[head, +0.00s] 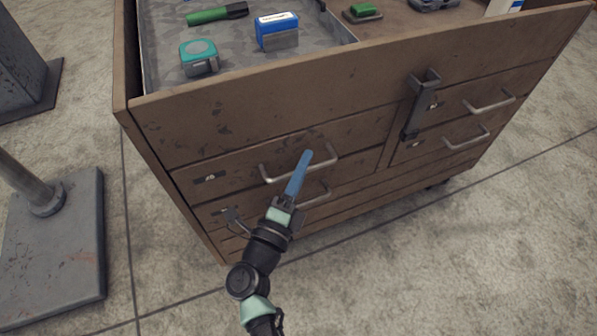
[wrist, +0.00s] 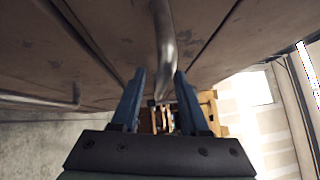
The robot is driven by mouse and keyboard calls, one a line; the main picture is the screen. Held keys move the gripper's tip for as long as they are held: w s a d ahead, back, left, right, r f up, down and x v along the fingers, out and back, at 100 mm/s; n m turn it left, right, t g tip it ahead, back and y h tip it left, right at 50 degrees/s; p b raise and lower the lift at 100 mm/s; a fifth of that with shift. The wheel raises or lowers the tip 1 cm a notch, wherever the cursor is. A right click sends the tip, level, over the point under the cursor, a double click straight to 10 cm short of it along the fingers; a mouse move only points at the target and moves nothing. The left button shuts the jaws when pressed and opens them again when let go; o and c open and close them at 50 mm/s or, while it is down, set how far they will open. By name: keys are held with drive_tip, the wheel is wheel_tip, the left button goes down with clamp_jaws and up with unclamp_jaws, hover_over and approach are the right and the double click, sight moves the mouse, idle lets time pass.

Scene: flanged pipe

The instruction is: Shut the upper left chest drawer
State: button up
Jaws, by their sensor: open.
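The wooden chest (head: 255,100) has two columns of drawers. The upper left drawer (head: 235,172) has a metal bar handle (head: 327,158) and looks close to flush; I cannot tell whether a small gap remains. My gripper (head: 306,156), with blue fingers, is at the middle of this handle and covers part of it. In the wrist view my gripper (wrist: 159,73) is open, with a metal handle bar (wrist: 165,40) running in front of and between the fingertips. I cannot tell whether they touch it.
A lower left handle (head: 314,195) sits just below my gripper. A tape measure (head: 200,58) and a blue box (head: 277,30) lie in the top tray. A metal post base (head: 60,240) stands at left. The floor in front is clear.

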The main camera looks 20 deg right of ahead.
drive_tip(key=p+v, duration=0.3)
drive_tip(key=v, duration=1)
drive_tip(key=shift+s+f, duration=0.1)
